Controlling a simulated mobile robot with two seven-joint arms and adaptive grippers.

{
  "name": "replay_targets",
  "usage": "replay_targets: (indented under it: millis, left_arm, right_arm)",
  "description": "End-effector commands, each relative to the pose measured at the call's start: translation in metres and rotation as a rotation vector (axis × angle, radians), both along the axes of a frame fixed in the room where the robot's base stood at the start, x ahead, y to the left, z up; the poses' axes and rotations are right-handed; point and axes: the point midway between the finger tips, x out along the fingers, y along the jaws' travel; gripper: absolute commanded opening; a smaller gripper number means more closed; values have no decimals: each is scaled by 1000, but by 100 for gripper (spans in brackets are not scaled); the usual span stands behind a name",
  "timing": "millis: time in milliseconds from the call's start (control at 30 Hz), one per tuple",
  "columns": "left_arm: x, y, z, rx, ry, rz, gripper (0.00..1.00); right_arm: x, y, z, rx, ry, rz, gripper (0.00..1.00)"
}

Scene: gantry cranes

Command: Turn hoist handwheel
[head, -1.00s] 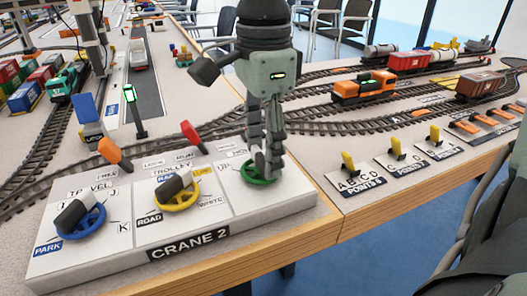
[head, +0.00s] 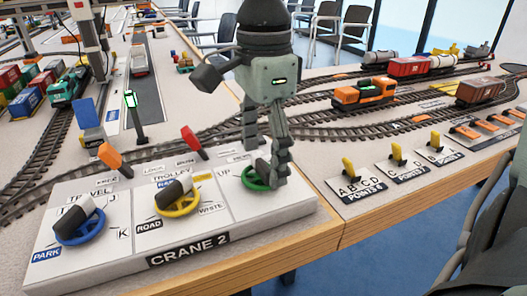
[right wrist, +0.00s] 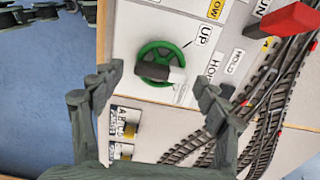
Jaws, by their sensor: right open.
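The hoist handwheel is a green wheel (head: 256,180) at the right end of the CRANE 2 panel (head: 118,258). Its far right side is hidden by a finger in the head view. In the right wrist view the green wheel (right wrist: 146,73) shows whole, with a black-and-white grip across it and an UP label beside it. My right gripper (head: 262,166) is open over the wheel, fingers pointing down. In the right wrist view the fingertips (right wrist: 158,75) stand apart on either side of the wheel, holding nothing. I cannot tell whether a fingertip touches it. My left gripper is not in view.
A yellow trolley wheel (head: 178,204) and a blue travel wheel (head: 82,231) sit left on the panel. Red (head: 193,140) and orange (head: 110,156) levers stand behind them. Yellow points levers (head: 348,166) are at the right. Tracks with trains lie behind.

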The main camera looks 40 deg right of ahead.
Motion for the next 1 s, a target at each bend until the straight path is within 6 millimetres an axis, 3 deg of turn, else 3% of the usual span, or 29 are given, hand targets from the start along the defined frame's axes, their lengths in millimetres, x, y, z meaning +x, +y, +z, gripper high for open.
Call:
replay_targets:
  millis: [167,267,700,1000]
  left_arm:
    - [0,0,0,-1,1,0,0]
    - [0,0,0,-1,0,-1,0]
    - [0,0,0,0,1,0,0]
    - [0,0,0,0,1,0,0]
  right_arm:
    - [0,0,4,-1,-1,-1,74]
    - [1,0,17,-1,-5,-2,74]
    - [0,0,103,-2,-4,-1,74]
    - [0,0,121,0,0,0,74]
